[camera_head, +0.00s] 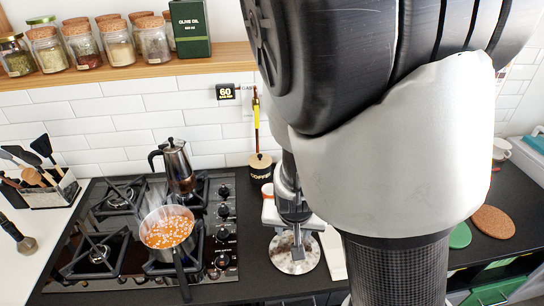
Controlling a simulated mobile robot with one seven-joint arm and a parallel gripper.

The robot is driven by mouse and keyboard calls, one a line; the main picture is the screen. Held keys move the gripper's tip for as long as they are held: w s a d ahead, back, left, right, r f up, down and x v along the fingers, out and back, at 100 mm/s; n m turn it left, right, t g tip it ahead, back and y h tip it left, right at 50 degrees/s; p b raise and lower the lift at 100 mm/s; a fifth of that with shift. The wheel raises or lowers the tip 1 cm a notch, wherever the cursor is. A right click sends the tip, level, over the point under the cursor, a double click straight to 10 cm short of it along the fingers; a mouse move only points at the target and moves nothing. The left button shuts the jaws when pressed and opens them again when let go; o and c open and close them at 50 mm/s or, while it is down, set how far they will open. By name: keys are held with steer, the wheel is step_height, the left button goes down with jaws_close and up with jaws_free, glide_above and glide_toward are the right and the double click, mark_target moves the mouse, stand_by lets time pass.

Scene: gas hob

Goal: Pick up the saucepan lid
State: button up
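A round, pale, mottled disc (290,265) with a light rim, which looks like the saucepan lid, lies on the dark counter right of the hob. My gripper (298,240) points down over the disc's middle. Its fingers are small and overlap the lid's centre, so I cannot tell whether they are apart or shut, or whether they touch the lid's handle. The saucepan (169,232), full of orange food with pale bits, stands steaming and uncovered on a front burner. Its dark handle points toward the front.
A moka pot (176,168) stands on a back burner of the gas hob (128,262). A coffee jar (261,168) is behind my gripper. A utensil holder (50,190) stands at the left. My arm hides much of the right counter, where green and brown round mats (493,222) lie.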

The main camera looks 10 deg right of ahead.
steer(key=b+x, duration=0.4)
steer(key=x, duration=0.2)
steer(key=b+x, duration=0.4)
steer(key=x, duration=0.2)
steer(key=shift+d+r+b, duration=0.1)
steer(key=shift+d+b, duration=0.15)
steer(key=shift+b, duration=0.15)
steer(key=shift+d+b+x, duration=0.2)
steer(key=shift+b+x, duration=0.6)
steer(key=shift+x, duration=0.65)
steer(key=shift+d+b+x, duration=0.2)
steer(key=shift+b+x, duration=0.55)
steer(key=shift+x, duration=0.7)
steer(key=shift+w+r, duration=0.1)
steer(key=shift+r, duration=0.05)
steer(key=shift+c, duration=0.2)
jaws_close()
